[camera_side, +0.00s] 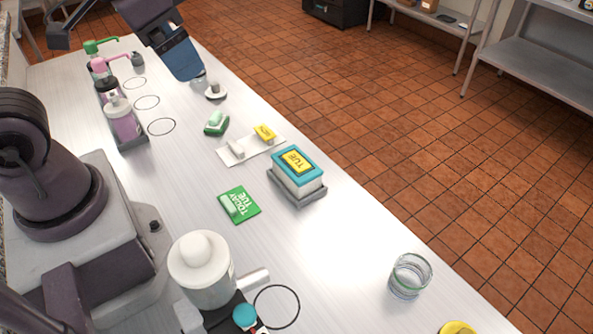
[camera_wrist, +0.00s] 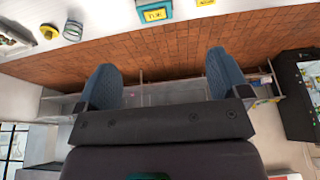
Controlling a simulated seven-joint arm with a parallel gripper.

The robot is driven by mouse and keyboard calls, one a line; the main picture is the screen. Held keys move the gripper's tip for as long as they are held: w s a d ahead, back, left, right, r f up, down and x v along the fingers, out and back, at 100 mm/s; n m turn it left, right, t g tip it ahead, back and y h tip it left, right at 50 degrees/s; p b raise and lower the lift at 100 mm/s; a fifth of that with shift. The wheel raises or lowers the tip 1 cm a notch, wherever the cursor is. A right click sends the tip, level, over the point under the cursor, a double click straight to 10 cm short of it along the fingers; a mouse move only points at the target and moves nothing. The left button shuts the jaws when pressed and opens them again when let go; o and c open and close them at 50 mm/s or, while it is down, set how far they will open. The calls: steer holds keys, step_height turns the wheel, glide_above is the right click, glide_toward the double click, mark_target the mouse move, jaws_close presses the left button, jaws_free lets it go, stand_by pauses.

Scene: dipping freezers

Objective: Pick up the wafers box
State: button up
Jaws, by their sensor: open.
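The only clear box on the counter is a teal and white box (camera_side: 309,186) with a yellow label reading "TUE"; I cannot read "wafers" on it. It sits on a grey tray (camera_side: 276,186) near the right edge of the counter. It also shows at the top of the wrist view (camera_wrist: 146,5). My gripper (camera_side: 186,66) is at the upper left of the side view, raised above the far part of the counter and well away from the box. In the wrist view my gripper (camera_wrist: 165,72) has its two blue fingers wide apart with nothing between them.
Around the box stand a green card (camera_side: 245,212), a white strip with a yellow piece (camera_side: 264,132), a green sponge-like item (camera_side: 216,128) and a glass jar (camera_side: 410,276). Pump bottles (camera_side: 122,122) line the left. A white pot (camera_side: 205,275) stands in front. Tiled floor lies right.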

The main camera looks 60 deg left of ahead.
steer(key=w+f+m+g, duration=0.3)
steer(key=w+f+m, duration=0.1)
steer(key=w+f, duration=0.4)
steer(key=m, duration=1.4)
glide_above(297, 160)
step_height(297, 160, down, 10)
steer(key=shift+s+g, duration=0.1)
steer(key=shift+g, duration=0.3)
step_height(297, 160, down, 12)
steer(key=shift+f, duration=0.25)
steer(key=c, duration=1.2)
steer(key=shift+o, duration=0.2)
steer(key=shift+r, duration=0.1)
